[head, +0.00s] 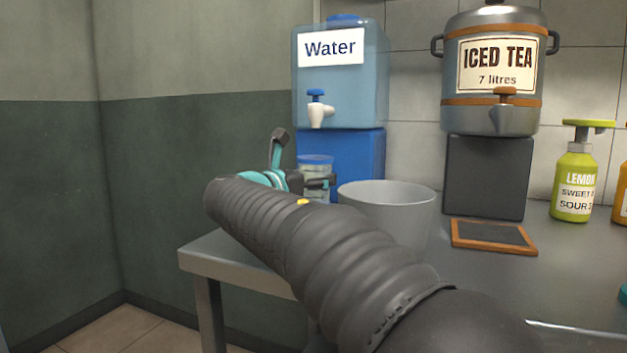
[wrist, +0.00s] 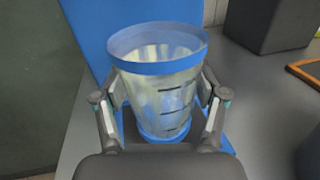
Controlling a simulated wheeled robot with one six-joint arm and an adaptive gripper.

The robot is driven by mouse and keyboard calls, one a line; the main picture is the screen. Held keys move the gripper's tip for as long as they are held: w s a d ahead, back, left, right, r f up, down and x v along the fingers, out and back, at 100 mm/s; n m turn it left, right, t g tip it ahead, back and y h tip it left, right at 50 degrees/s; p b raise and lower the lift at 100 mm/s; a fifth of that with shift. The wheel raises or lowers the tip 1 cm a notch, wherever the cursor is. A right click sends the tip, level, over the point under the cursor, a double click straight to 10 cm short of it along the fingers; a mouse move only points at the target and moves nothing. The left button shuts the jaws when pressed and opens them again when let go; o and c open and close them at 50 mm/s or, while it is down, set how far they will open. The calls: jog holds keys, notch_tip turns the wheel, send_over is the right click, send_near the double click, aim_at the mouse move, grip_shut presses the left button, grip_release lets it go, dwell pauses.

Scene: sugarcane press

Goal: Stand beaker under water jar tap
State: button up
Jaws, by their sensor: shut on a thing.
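The water jar (head: 365,85) is a blue, see-through tank with a "Water" label, standing on a blue block (head: 362,160). Its tap (head: 318,112), white with a blue handle, points down at the front. The beaker (head: 316,165) is clear with a blue rim and stands upright below the tap, in front of the block. In the wrist view the beaker (wrist: 160,85) shows black marks and a blue base band. My gripper (wrist: 162,105) is shut on the beaker, one finger on each side. In the head view my arm partly hides the gripper and the beaker's lower part.
A wide grey bowl (head: 387,205) stands just right of the beaker. An iced tea urn (head: 490,110) sits on a dark block (head: 487,178) further right. A wall is at left.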

jog(key=shift+f, duration=0.1)
jog(key=o, duration=1.1)
jog(key=p+v, duration=0.1)
jog(key=v, duration=1.1)
